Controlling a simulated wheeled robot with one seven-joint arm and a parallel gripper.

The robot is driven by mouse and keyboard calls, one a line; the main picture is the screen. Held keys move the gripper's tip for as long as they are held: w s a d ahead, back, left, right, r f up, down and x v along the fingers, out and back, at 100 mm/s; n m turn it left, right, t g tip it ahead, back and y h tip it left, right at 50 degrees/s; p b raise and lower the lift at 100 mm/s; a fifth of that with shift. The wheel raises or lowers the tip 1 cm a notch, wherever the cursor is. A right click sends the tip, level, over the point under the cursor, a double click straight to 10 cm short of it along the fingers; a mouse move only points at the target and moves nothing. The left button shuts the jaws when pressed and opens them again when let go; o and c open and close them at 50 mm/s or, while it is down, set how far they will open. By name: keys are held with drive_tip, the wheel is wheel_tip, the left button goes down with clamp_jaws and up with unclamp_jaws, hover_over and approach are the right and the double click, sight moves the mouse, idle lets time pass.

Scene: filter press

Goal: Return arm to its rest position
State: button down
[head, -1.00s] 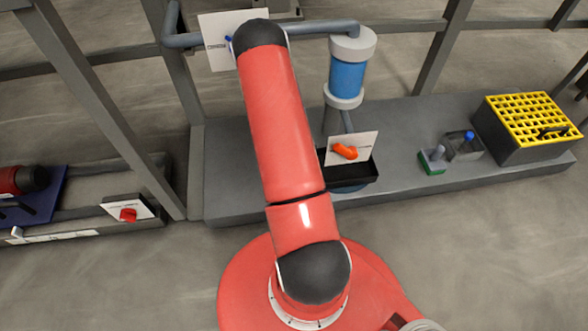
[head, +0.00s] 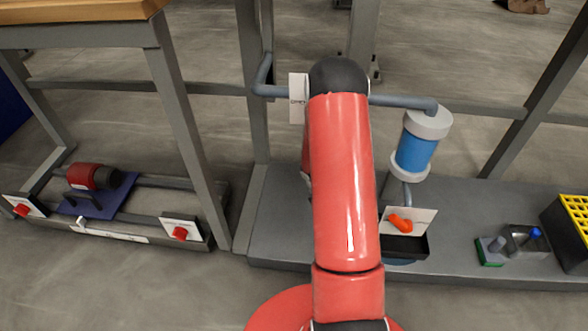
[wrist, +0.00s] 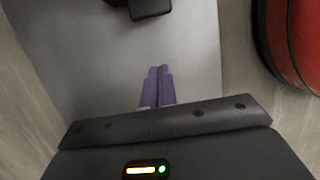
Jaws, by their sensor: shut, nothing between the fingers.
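My red arm (head: 342,185) rises through the middle of the head view, its dark elbow joint at the top. My gripper is hidden behind the arm there. In the wrist view the gripper's purple fingers (wrist: 157,86) are together, with nothing between them. They point over a plain grey surface (wrist: 190,45), apparently the platform. A dark object (wrist: 150,8) is at the top edge of that view. A red rounded part of my own body fills the wrist view's upper right.
A blue filter cylinder (head: 416,153) with pipes stands right of the arm. An orange-handled valve (head: 401,223) is below it. A grey platform (head: 285,225), small containers (head: 522,238) and a yellow rack (head: 577,212) lie around. A red pump (head: 90,177) is at left, near a table (head: 80,10).

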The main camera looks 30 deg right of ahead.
drive_tip(key=a+r+m+t+p, duration=0.2)
drive_tip(key=a+r+m, duration=0.15)
drive_tip(key=r, duration=1.05)
drive_tip(key=a+r+m+t+p, duration=0.15)
drive_tip(key=a+r, duration=0.35)
drive_tip(key=r, duration=0.8)
drive_tip(key=s+a+r+m+t+y+p, duration=0.1)
drive_tip(key=s+a+r+m+t, duration=0.1)
drive_tip(key=s+a+r, duration=0.5)
drive_tip(key=s+a+r+m+t+y+p, duration=0.1)
drive_tip(key=s+a+r+m, duration=0.3)
drive_tip(key=r, duration=0.7)
drive_tip(key=s+a+t+p, duration=0.1)
drive_tip(key=s+a, duration=0.1)
drive_tip(key=s, duration=0.1)
drive_tip(key=shift+s+a+r+y, duration=0.25)
drive_tip(key=shift+a+r+y, duration=0.05)
drive_tip(key=shift+a+y, duration=0.1)
drive_tip(key=shift+d, duration=0.1)
